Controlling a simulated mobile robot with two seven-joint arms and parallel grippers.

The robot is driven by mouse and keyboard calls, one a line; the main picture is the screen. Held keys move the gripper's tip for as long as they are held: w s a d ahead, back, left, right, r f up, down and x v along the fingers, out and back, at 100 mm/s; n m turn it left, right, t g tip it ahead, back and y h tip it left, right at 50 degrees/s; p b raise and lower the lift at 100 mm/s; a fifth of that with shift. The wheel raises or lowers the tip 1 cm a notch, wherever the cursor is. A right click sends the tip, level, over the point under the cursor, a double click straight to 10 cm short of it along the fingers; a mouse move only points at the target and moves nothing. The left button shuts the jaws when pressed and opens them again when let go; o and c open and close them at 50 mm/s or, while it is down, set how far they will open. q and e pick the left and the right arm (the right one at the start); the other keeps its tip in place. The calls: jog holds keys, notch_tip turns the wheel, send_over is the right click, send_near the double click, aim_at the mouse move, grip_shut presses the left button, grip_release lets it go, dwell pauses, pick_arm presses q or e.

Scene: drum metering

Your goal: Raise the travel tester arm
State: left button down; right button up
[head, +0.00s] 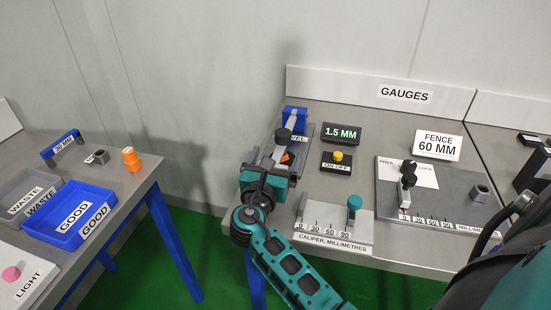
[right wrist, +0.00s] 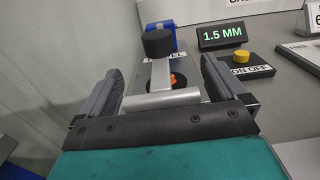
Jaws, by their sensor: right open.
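The travel tester (head: 306,131) stands at the left end of the gauge bench, with a blue block at its back. Its silver arm (head: 291,119) carries a black knob (head: 283,135). In the right wrist view the arm (right wrist: 158,72) runs back from a silver crossbar (right wrist: 160,98), with the black knob (right wrist: 158,42) upright on it and an orange part behind. My right gripper (head: 274,158) is open at the front of the tester. In the wrist view its fingers (right wrist: 163,92) stand apart on either side of the crossbar's ends, with gaps showing. My left gripper is not in view.
A display reading 1.5 MM (head: 342,133) and an on/off box with a yellow button (head: 337,157) stand right of the tester. A caliper plate (head: 335,227) lies in front. A wall is close on the left; a second table holds blue (head: 66,232) and grey trays.

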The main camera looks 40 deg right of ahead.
jog(key=c, duration=1.4)
jog(key=shift+r, duration=0.1)
